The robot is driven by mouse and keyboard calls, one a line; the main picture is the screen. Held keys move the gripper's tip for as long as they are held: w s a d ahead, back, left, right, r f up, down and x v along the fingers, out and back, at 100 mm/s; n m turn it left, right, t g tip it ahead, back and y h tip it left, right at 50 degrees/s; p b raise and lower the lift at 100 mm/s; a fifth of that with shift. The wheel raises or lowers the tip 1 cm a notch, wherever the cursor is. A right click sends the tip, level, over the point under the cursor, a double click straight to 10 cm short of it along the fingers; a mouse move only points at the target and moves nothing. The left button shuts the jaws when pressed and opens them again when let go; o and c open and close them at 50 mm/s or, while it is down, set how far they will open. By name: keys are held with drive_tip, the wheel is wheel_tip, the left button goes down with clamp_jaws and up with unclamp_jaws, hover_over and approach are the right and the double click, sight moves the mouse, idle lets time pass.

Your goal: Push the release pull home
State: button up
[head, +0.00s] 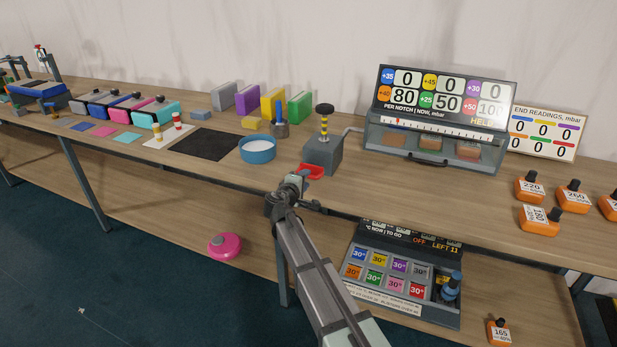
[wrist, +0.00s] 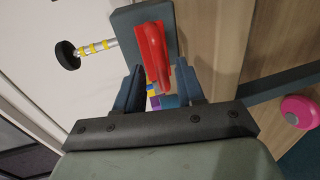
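The release pull appears to be the red handle (head: 311,171) on the front of a grey box (head: 322,155) at the table's front edge. In the wrist view the red handle (wrist: 153,55) lies ahead of and partly between my fingertips. My gripper (wrist: 158,75) is open, with a blue-grey finger on each side of the handle and nothing held. In the head view my gripper (head: 293,182) is just left of and in front of the handle. I cannot tell whether a finger touches it. A yellow-striped rod with a black knob (head: 324,115) stands upright on the box.
A blue round dish (head: 257,150) and a black mat (head: 204,144) lie left of the box. A display cabinet (head: 435,145) stands right of it, joined by a grey pipe. Orange weights (head: 531,187) sit further right. A pink round object (head: 224,246) is below the tabletop.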

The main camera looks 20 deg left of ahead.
drive_tip(key=shift+x, duration=2.05)
drive_tip(key=shift+c, duration=0.3)
clamp_jaws()
